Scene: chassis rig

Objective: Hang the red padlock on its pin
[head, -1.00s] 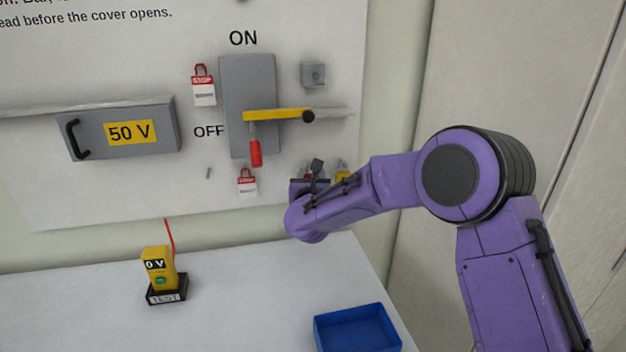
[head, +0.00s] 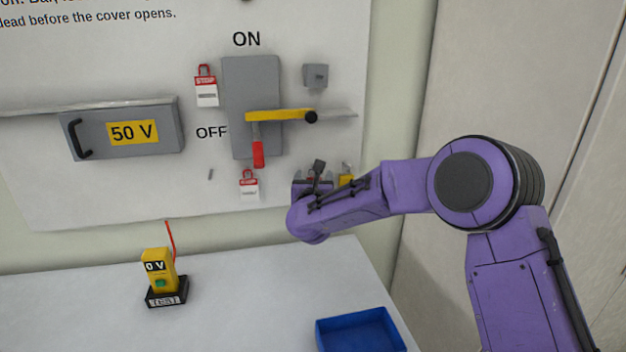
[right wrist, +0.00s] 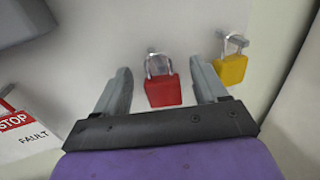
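The red padlock (right wrist: 163,91) hangs by its silver shackle from a small pin (right wrist: 151,51) on the panel in the right wrist view. My right gripper (right wrist: 160,82) is open, with one finger on each side of the padlock and gaps visible between. In the head view the right gripper (head: 313,180) is at the panel's lower right, and it mostly hides the red padlock behind it. A yellow padlock (right wrist: 231,66) hangs on a pin to the right of the red one. My left gripper is in neither view.
A grey switch box (head: 250,85) with a yellow bar (head: 275,115) and red handle (head: 258,150) is up and left of my gripper. Red-and-white tags (head: 249,186) hang nearby. A blue tray (head: 358,330) and yellow tester (head: 159,270) stand on the white table.

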